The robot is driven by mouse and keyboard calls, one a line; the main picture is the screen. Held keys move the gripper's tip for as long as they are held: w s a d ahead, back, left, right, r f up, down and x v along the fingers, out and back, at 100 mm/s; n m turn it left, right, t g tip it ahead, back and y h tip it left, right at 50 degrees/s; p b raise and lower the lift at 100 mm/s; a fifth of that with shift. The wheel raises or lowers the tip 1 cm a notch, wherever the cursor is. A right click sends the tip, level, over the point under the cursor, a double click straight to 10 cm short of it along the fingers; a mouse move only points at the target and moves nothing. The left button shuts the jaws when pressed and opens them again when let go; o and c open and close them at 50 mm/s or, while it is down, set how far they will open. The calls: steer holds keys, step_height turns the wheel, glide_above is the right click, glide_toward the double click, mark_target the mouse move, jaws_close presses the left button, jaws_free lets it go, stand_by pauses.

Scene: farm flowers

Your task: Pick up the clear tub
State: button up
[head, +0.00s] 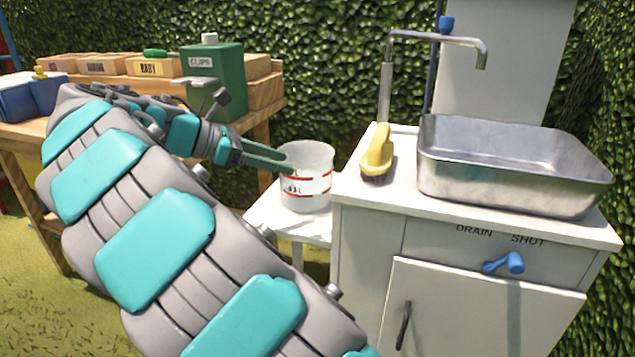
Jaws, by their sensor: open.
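The clear tub (307,160), a translucent round container with a white label and red bands, stands upright on a small white side table (270,219). My gripper (285,162) is at the tub's left side, with its teal fingers reaching toward the tub's wall near the rim. The jaws are open. One finger overlaps the tub's left edge in the picture; I cannot tell whether it touches. The far side of the tub is hidden.
A white sink cabinet (365,235) stands close on the tub's right, with a metal basin (515,160), a tall faucet (385,85) and a yellow brush (377,152). A wooden bench (262,98) at the left holds labelled boxes and a green CLIPS box (222,90). A hedge is behind.

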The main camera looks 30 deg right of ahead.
steer(key=w+n+h, duration=0.1)
steer(key=w+n, duration=0.1)
steer(key=w, duration=0.1)
steer(key=b, duration=0.1)
glide_toward(324, 166)
steer(key=x, duration=0.3)
steer(key=b+x, duration=0.1)
steer(key=x, duration=0.4)
steer(key=shift+w+d+f, duration=0.15)
steer(key=shift+c, duration=0.2)
jaws_close()
stand_by(1.1)
